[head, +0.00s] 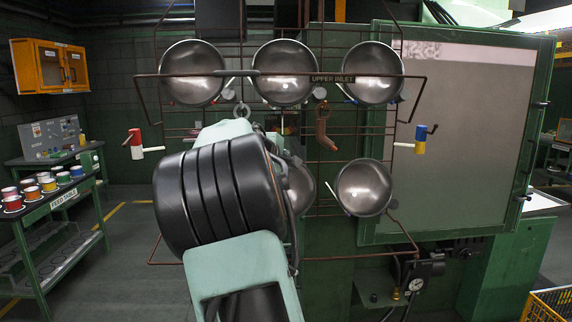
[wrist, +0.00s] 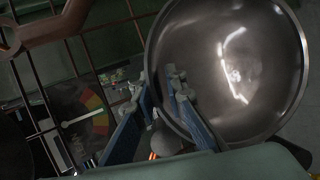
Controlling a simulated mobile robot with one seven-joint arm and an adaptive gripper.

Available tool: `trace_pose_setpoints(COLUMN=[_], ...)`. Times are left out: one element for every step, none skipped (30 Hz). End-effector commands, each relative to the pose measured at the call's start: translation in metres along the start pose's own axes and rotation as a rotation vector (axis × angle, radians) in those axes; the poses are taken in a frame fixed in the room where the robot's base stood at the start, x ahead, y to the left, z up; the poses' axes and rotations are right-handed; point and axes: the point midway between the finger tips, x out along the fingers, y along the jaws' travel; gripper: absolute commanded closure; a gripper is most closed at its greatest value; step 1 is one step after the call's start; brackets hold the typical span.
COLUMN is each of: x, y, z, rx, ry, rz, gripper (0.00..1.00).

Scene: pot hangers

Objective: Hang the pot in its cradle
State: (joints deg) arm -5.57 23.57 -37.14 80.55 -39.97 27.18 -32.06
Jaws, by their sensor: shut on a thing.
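In the wrist view a round, shiny steel pot (wrist: 235,70) fills the upper right, its open bowl facing the camera. My gripper (wrist: 159,80) has its two blue fingers at the pot's left edge, shut on the pot; the exact contact is partly hidden. A rounded grey part shows between the fingers. In the head view a pot (head: 301,188) in the lower row is half hidden behind my arm, and my gripper is hidden there too. I cannot tell which cradle is the pot's own. The wire rack (head: 335,225) stands behind.
Three steel pots (head: 192,72) sit along the rack's top row, and another (head: 364,188) at lower right. A copper-coloured hook (head: 325,128) is close to my arm. Crank handles stick out at left (head: 137,143) and right (head: 421,138). A gauge (head: 416,285) is below right.

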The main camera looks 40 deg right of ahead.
Motion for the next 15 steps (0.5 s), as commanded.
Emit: trace_pose_setpoints(x=[-0.0005, -0.0004, -0.0003, -0.0002, -0.0001, 0.0000, 0.0001, -0.0003, -0.0004, -0.0004, -0.0003, -0.0002, -0.0001, 0.0000, 0.0000], y=[0.0012, 0.0007, 0.0000, -0.0005, -0.0010, -0.0016, -0.0021, -0.0013, -0.0010, -0.0011, -0.0013, -0.0016, -0.0018, -0.0020, -0.0022], z=[0.0000, 0.0000, 0.0000, 0.0000, 0.0001, 0.0001, 0.0001, 0.0001, 0.0001, 0.0001, 0.0001, 0.0001, 0.0001, 0.0001, 0.0001], rx=[0.001, 0.001, 0.001, 0.001, 0.001, 0.001, 0.001, 0.001, 0.001, 0.001, 0.001, 0.001, 0.001, 0.001, 0.001], ry=[0.002, 0.002, 0.002, 0.002, 0.002, 0.002, 0.002, 0.002, 0.002, 0.002, 0.002, 0.001, 0.001, 0.001, 0.001], rz=[0.004, 0.004, 0.004, 0.004, 0.004, 0.004, 0.004, 0.004, 0.004, 0.004, 0.003, 0.003, 0.002, 0.002, 0.002], gripper=[1.00, 1.00, 1.00, 1.00, 1.00, 1.00, 1.00, 0.86, 0.82, 0.78, 0.75, 0.71, 0.68, 0.68, 0.68])
